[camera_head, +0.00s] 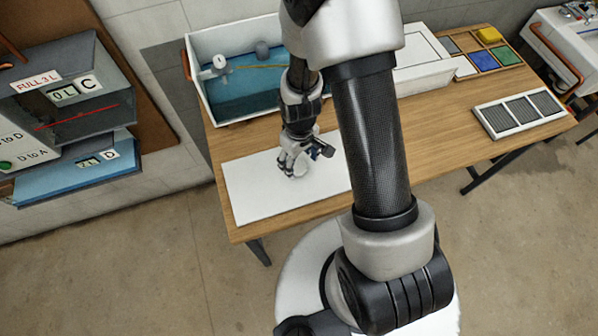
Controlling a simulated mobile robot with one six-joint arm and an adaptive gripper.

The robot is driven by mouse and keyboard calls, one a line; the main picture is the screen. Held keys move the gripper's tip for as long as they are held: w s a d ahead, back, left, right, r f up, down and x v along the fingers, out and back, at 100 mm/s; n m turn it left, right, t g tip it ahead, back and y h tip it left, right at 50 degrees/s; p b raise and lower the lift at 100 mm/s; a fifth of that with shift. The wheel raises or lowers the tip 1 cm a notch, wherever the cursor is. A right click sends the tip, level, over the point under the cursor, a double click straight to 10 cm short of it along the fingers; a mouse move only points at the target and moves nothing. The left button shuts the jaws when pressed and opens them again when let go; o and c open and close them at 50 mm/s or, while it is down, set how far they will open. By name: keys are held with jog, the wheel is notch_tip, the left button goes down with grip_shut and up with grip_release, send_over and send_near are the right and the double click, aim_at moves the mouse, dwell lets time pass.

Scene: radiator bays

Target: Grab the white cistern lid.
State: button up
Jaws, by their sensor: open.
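A flat white panel, which looks like the cistern lid (250,195), lies on the front left of the wooden table. My gripper (293,170) points down over the panel's back right part with its fingers apart. No object shows between the fingers. I cannot tell whether the fingertips touch the panel. My arm hides the panel's right end. Behind it stands the open white cistern (207,112), with blue water and a float (220,63) inside. My arm covers the cistern's right side.
A white box (425,75) stands behind my arm on the wooden table (430,125). A tray with coloured squares (484,56) and a grey-slatted white frame (520,112) lie at right. Labelled panels (75,95) are on the left wall. A sink (570,45) is at far right.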

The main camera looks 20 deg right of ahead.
aim_at(299, 167)
jog(key=f, duration=0.1)
jog(key=f+b, duration=0.1)
jog(key=f, duration=0.2)
jog(key=shift+w+f, duration=0.3)
jog(key=shift+f, duration=0.1)
jog(key=shift+c, duration=0.5)
grip_shut()
jog(key=shift+r, duration=0.15)
